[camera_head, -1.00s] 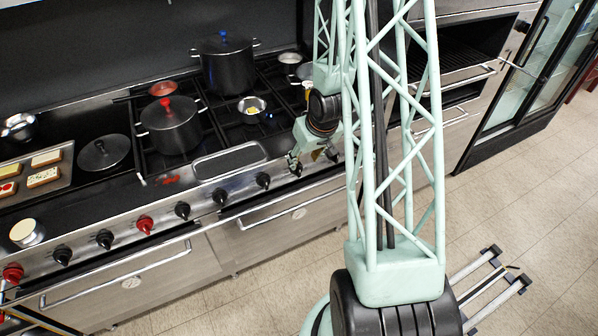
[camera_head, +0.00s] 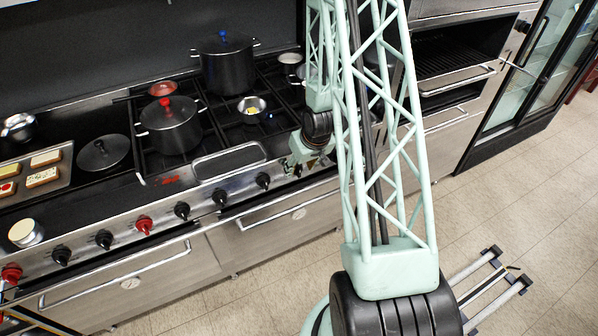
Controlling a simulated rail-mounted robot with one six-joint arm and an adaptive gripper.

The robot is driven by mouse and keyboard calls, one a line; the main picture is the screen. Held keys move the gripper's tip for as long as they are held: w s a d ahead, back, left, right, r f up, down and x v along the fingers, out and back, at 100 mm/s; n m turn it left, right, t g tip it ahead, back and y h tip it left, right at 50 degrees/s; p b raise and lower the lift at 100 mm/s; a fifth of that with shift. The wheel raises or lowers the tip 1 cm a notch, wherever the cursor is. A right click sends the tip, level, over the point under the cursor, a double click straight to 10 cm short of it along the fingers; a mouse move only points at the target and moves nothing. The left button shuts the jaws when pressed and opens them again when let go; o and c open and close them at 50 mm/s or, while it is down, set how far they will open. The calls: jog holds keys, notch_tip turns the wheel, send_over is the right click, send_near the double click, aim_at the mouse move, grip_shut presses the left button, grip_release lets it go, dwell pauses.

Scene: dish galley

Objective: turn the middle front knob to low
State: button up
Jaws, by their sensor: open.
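A row of knobs runs along the range's steel front panel (camera_head: 84,247). A red knob (camera_head: 144,225) sits mid-row, with black knobs (camera_head: 182,210) and (camera_head: 220,197) to its right and a black knob (camera_head: 104,239) to its left. Another black knob (camera_head: 263,180) is near the right end. Their dial markings are too small to read. My gripper (camera_head: 291,168) is open by the panel's right end, right of that last black knob and apart from the red one. Its fingers are small and partly hidden, and it may cover part of the panel.
A pot with a red lid knob (camera_head: 171,126), a taller pot with a blue one (camera_head: 227,66) and a small steel bowl (camera_head: 251,109) stand on the grates. An oven handle (camera_head: 290,207) juts out below the knobs. The floor in front (camera_head: 200,290) is clear.

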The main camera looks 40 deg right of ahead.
aim_at(300, 170)
jog(key=shift+x, duration=1.5)
jog(key=shift+c, duration=0.2)
jog(key=c, duration=0.8)
